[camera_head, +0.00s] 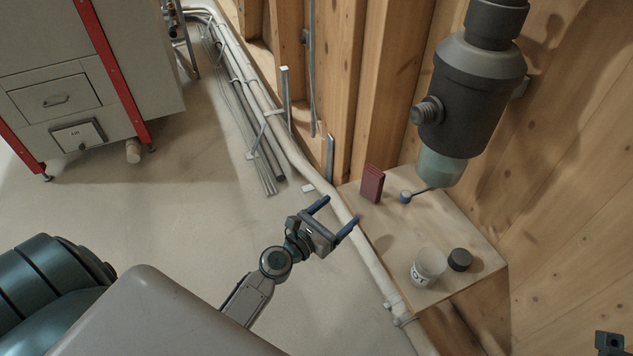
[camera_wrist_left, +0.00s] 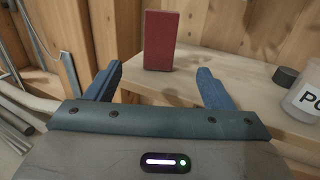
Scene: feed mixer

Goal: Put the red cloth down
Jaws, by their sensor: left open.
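The red cloth (camera_head: 372,184) stands upright as a folded, flat block on the wooden shelf (camera_head: 437,226), near its back left edge by the wall. In the left wrist view the cloth (camera_wrist_left: 161,40) shows ahead of the fingers, in the gap between them and apart from both. My left gripper (camera_head: 334,214) is open and empty, to the left of the shelf and short of the cloth. It also shows in the left wrist view (camera_wrist_left: 158,88), with its two blue fingers spread. My right gripper is not clearly in view.
A white labelled cup (camera_head: 428,266) and a black lid (camera_head: 460,260) stand at the shelf's front right. A dark cylinder with a greenish lower end (camera_head: 441,166) hangs over the shelf's back. Pipes (camera_head: 262,100) run along the wall.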

